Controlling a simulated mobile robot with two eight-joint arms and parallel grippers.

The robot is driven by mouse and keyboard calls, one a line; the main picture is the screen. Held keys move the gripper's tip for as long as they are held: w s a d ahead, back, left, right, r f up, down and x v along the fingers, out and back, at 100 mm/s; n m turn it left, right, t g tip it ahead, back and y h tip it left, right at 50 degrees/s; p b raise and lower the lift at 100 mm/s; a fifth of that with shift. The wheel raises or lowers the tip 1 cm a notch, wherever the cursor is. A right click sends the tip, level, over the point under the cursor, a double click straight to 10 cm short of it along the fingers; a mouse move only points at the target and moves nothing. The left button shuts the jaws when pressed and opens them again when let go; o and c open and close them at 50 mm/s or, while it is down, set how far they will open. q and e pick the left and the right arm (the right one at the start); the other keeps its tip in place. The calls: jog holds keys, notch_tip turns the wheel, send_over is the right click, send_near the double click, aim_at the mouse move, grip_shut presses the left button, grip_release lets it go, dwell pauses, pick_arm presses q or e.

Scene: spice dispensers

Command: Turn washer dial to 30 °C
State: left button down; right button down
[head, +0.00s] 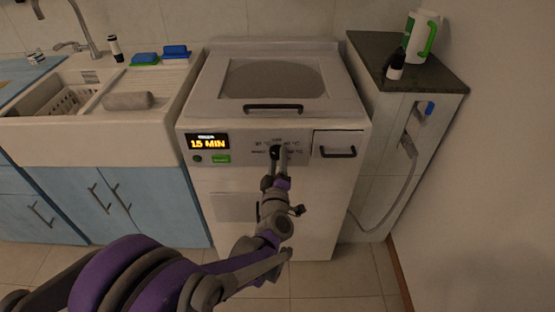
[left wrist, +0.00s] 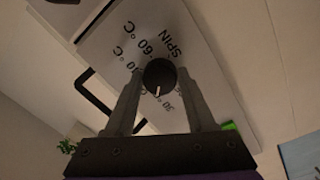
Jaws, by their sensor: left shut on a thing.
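The washer (head: 228,178) stands in the middle of the head view, with a dial (head: 275,151) on its front panel. In the left wrist view the dial (left wrist: 160,76) is a round black knob with a white pointer line. The pointer aims down and slightly left in that picture. SPIN and 60 °C are printed above it, and a partly hidden label reading 30 is below. My left gripper (head: 277,158) is at the dial, its two fingers (left wrist: 160,90) on either side and shut on it. My right gripper is not in view.
The washer display (head: 207,142) reads 15 MIN, with a green button (head: 221,159) below. A black drawer handle (head: 338,152) is right of the dial. A sink (head: 85,130) stands left, and a dark-topped counter (head: 445,77) with a white and green jug (head: 418,38) stands right.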

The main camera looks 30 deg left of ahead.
pick_arm(q)
jog(key=shift+n, duration=0.5)
jog(key=shift+c, duration=1.2)
grip_release()
jog(key=v, duration=1.1)
jog(key=shift+p, duration=0.45)
jog(key=shift+w, duration=0.1)
